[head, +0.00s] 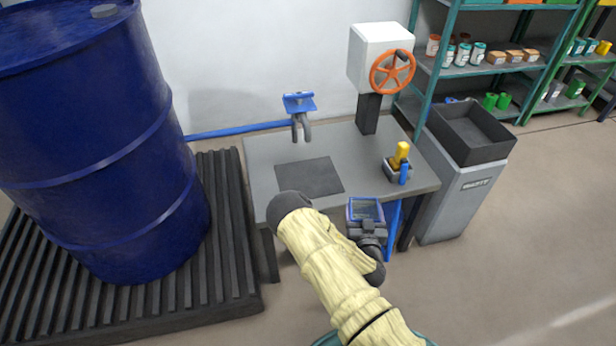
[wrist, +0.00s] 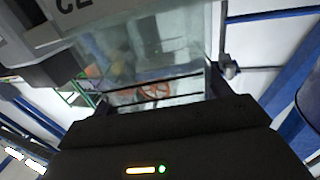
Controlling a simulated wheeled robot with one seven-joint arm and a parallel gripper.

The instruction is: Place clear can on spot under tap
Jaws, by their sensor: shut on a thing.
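The clear can (head: 366,209) is see-through with a bluish rim, in front of the workbench's front edge in the head view. My gripper (head: 367,228) is shut on it. In the wrist view the clear can (wrist: 150,50) fills the upper middle, with part of a pale label at upper left. The tap (head: 299,116) has a blue top and a grey spout above the bench. The spot (head: 309,177) is a bare dark square on the bench below and in front of the tap. The can is right of the spot and nearer to me.
The bench (head: 262,160) holds a small container (head: 397,172) with yellow and blue items at its right front. A white box with an orange wheel (head: 392,72) stands at the back right. A grey bin (head: 462,185) is right of the bench; a blue drum (head: 100,150) is left.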

